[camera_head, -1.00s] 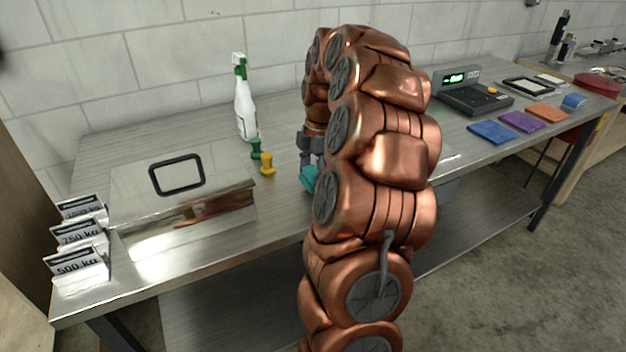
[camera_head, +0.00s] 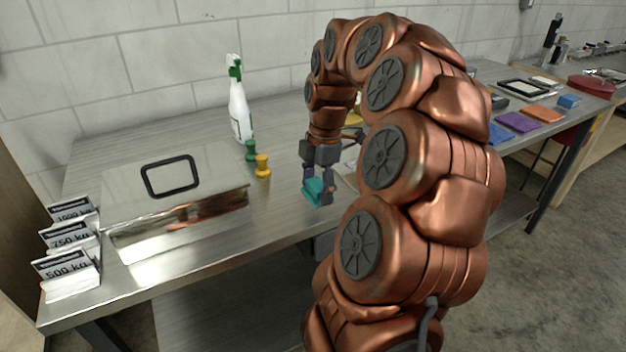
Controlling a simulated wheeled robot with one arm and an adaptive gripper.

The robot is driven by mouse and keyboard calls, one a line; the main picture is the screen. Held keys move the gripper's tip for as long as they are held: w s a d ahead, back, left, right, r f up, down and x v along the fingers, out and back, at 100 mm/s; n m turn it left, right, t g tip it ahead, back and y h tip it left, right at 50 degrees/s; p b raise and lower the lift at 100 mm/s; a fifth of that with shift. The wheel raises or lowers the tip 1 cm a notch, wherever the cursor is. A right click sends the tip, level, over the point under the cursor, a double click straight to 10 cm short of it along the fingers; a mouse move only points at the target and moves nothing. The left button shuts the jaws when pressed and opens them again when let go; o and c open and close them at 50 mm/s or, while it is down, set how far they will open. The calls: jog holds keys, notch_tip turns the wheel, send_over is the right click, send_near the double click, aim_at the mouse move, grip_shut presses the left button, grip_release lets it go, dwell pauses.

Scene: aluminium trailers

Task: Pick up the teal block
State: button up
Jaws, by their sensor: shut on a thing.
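The teal block (camera_head: 312,190) is in the middle of the head view, at the front part of the metal table. My gripper (camera_head: 321,192) points down and is shut on the block. One dark finger covers the block's right side. I cannot tell whether the block touches the tabletop or is slightly above it.
A yellow peg (camera_head: 262,166) and a green peg (camera_head: 251,150) stand left of the block, with a spray bottle (camera_head: 240,113) behind. A shiny metal box (camera_head: 215,200) and weight cards (camera_head: 68,240) are at left. Coloured cloths (camera_head: 517,122) lie at right, partly behind my arm.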

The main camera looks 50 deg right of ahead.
jog(key=s+a+b, duration=0.1)
jog(key=s+a, duration=0.3)
jog(key=s, duration=0.2)
jog(key=shift+s+a+r, duration=0.2)
jog(key=shift+s+r, duration=0.15)
jog(key=shift+s, duration=0.05)
